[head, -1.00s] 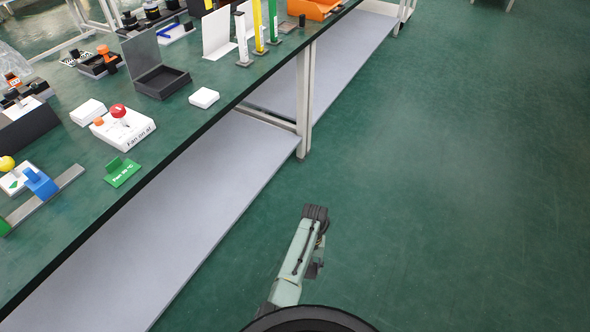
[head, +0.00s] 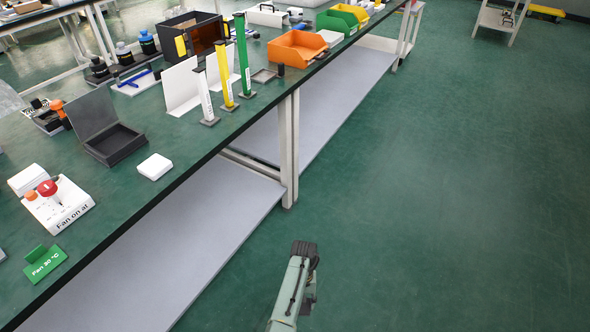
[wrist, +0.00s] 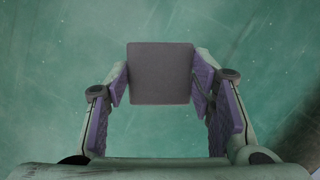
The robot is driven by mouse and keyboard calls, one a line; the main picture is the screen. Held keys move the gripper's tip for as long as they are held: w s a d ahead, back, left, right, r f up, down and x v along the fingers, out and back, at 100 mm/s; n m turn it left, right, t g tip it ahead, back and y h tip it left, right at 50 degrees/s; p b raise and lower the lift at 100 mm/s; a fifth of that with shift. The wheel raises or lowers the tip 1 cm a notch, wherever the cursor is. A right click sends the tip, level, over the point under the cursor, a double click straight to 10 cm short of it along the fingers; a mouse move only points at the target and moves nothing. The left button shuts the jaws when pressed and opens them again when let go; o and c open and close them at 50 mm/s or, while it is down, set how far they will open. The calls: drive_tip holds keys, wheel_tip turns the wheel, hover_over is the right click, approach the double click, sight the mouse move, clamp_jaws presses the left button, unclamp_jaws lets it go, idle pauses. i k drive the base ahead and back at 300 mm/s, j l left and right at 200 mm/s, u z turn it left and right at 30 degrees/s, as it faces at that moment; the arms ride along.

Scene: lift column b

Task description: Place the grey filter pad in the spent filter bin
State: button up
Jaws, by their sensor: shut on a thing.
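My gripper (wrist: 160,88) is shut on the grey filter pad (wrist: 160,73) in the wrist view. The square, dark grey pad sits between the two purple-lined fingers, with green floor behind it. In the head view my arm shows at the bottom, out over the floor beside the bench, and I cannot make out the gripper or pad there. I cannot tell which container is the spent filter bin. An orange open bin (head: 297,47) stands on the bench near its edge, and a green bin (head: 337,22) and a yellow bin (head: 352,12) stand beyond it.
The long green bench (head: 215,135) runs along the left, with a grey lower shelf (head: 190,245). Green, yellow and white upright posts (head: 243,55) stand before the orange bin. An open black box (head: 113,143) and white fan box (head: 60,205) are nearer.

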sight(305, 57)
drive_tip(key=i+l+u, duration=0.1)
drive_tip(key=i+l, duration=0.2)
drive_tip(key=i+l+u, duration=0.15)
drive_tip(key=i+l, duration=0.15)
drive_tip(key=i+l+u, duration=0.1)
drive_tip(key=i+l, duration=0.2)
drive_tip(key=l, duration=0.2)
drive_tip(key=i+l+u, duration=0.1)
drive_tip(key=i+l, duration=0.15)
drive_tip(key=l, duration=0.2)
drive_tip(key=i+l+u, duration=0.1)
drive_tip(key=i+l, duration=0.15)
drive_tip(key=l, duration=0.2)
drive_tip(key=i+l+u, duration=0.15)
drive_tip(key=l, duration=0.3)
drive_tip(key=i+l+u, duration=0.1)
drive_tip(key=i+l, duration=0.2)
drive_tip(key=l, duration=0.2)
drive_tip(key=i+l+u, duration=0.1)
drive_tip(key=l, duration=0.4)
drive_tip(key=i, duration=0.1)
